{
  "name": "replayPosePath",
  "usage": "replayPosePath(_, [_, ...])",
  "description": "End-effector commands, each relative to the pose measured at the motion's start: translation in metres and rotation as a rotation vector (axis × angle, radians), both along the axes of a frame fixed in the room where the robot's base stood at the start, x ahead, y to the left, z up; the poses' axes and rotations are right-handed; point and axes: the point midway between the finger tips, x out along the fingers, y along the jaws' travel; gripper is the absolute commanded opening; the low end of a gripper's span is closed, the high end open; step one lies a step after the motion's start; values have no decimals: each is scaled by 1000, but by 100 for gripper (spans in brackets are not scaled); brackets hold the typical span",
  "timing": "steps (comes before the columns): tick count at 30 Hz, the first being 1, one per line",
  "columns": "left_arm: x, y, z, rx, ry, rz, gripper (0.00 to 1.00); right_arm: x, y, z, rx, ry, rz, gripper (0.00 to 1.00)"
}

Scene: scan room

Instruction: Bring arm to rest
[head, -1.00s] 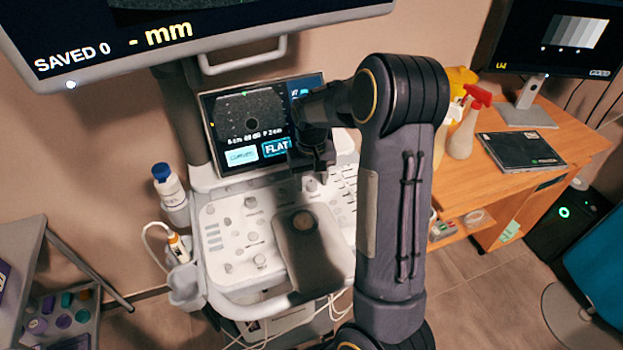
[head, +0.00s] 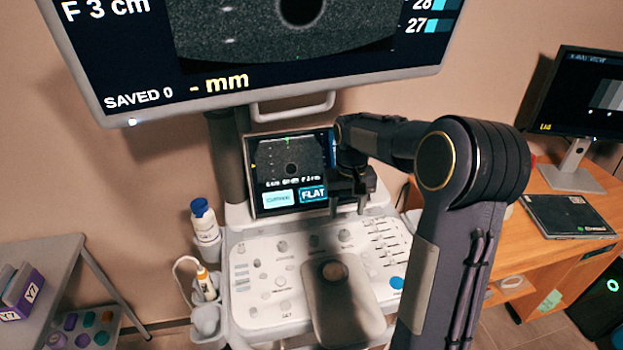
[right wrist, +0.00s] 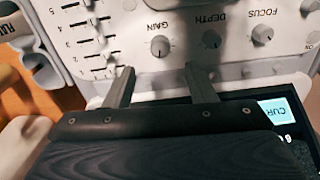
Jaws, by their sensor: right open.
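My right arm (head: 465,190) comes in from the lower right in the head view and bends at its elbow toward the ultrasound console. My right gripper (head: 350,205) hangs above the console's upper right part, in front of the lower right edge of the touchscreen (head: 290,170). In the right wrist view its two fingers (right wrist: 155,85) are apart with nothing between them. They point over the panel of knobs and sliders (right wrist: 210,45). I cannot tell whether they touch it. My left arm and gripper are not in view.
A large monitor (head: 290,75) overhangs the console (head: 270,280). A white bottle with a blue cap (head: 204,220) and a probe in a holder (head: 206,285) stand at its left side. A grey shelf (head: 50,285) is at left, a wooden desk (head: 535,265) at right.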

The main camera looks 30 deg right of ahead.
Motion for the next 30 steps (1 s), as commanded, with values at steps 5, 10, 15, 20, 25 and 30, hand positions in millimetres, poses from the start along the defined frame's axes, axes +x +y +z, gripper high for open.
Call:
replayPosePath(5, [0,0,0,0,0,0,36,0,0,0,1,0,0,50])
replayPosePath(10, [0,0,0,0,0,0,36,-15,11,12,38,-42,8,50])
replayPosePath(15, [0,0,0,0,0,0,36,-58,47,40,133,-156,43,50])
replayPosePath(20, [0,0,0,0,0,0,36,-107,88,58,209,-277,92,50])
replayPosePath(25, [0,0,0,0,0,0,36,-161,131,61,257,-396,150,50])
replayPosePath(30, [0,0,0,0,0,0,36,-201,163,50,272,-483,194,50])
